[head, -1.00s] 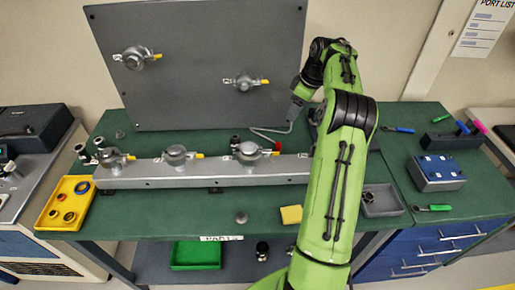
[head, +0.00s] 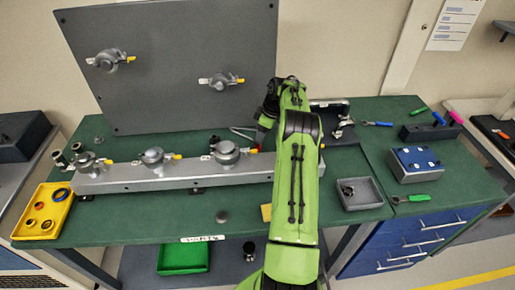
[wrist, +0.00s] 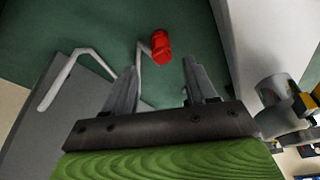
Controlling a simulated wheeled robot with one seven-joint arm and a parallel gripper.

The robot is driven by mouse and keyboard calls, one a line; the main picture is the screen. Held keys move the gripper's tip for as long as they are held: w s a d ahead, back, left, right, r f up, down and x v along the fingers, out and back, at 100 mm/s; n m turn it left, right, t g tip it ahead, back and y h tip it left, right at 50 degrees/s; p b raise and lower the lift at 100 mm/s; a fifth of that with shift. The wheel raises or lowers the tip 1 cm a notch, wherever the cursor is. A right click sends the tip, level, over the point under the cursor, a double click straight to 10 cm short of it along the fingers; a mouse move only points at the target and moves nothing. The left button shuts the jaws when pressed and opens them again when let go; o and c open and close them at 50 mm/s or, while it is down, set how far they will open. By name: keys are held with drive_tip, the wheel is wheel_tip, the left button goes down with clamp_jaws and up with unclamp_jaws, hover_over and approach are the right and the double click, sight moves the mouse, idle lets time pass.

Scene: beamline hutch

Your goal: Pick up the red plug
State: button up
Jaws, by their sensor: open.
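The red plug (wrist: 160,45) shows in the wrist view as a small red piece on the green bench top. It lies just ahead of my gripper (wrist: 160,72), between the lines of its two fingers. The fingers are spread apart with nothing held, and the gap between fingertips and plug is hard to judge.
A bent grey rod (wrist: 70,75) lies left of the plug, and another thin rod stands beside it. A metal rail (head: 175,177) with several valves runs along the bench, close to my arm. An upright grey panel (head: 170,60) stands behind.

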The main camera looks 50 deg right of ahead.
drive_tip(key=x, duration=0.5)
drive_tip(key=shift+s, duration=0.15)
clamp_jaws()
